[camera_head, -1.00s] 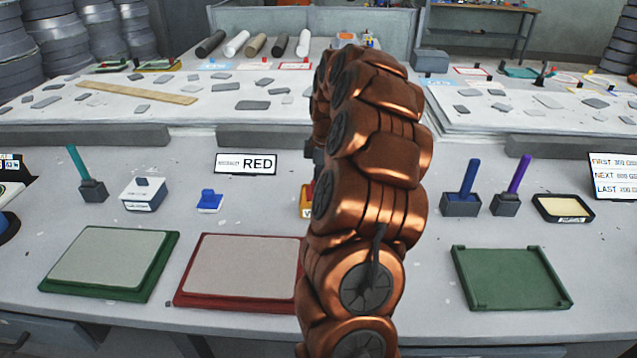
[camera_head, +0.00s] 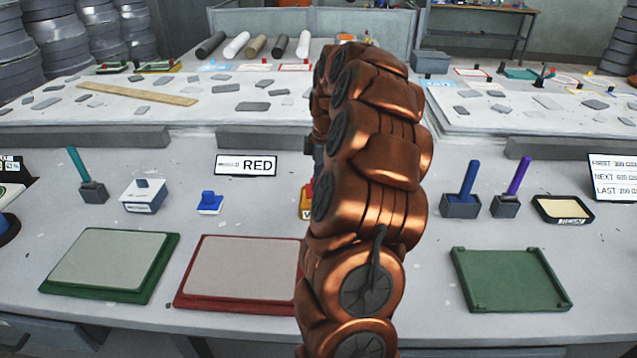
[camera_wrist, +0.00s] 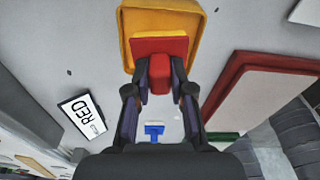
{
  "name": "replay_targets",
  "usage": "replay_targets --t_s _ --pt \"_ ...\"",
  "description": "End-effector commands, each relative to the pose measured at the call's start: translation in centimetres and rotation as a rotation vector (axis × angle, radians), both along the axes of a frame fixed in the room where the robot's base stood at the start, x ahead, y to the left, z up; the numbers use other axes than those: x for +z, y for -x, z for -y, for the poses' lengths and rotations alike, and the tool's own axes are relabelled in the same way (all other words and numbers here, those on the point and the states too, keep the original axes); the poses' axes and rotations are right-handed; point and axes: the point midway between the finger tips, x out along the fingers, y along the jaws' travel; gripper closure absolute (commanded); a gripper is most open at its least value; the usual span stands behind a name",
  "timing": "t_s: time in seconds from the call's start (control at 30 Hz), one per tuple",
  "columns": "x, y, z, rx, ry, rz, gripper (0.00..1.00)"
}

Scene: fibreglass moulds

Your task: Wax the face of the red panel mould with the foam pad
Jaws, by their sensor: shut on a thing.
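The red panel mould (camera_head: 235,302) lies flat on the bench left of my arm, with a pale grey face inside a red rim. It also shows at the right in the wrist view (camera_wrist: 236,85). My gripper (camera_wrist: 160,78) is shut on the red knob of a red foam pad (camera_wrist: 160,45). The pad is at a yellow tray (camera_wrist: 190,15), over or in it; I cannot tell if they touch.
A sign reading RED (camera_head: 246,165) stands behind the mould. A blue-handled block (camera_head: 210,203), a white box (camera_head: 143,195) and a green panel mould (camera_head: 108,290) are to the left. A green tray (camera_head: 510,279) and brush holders (camera_head: 461,205) are to the right.

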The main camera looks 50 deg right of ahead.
Motion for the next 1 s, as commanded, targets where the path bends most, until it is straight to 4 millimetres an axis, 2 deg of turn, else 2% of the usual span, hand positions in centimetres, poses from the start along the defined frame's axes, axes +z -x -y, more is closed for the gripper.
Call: replay_targets --t_s 0.7,1.0 --pt "4.9 -0.1 0.1 -0.001 0.003 0.004 1.0" --pt "5.4 0.0 0.0 0.0 0.001 0.001 1.0"
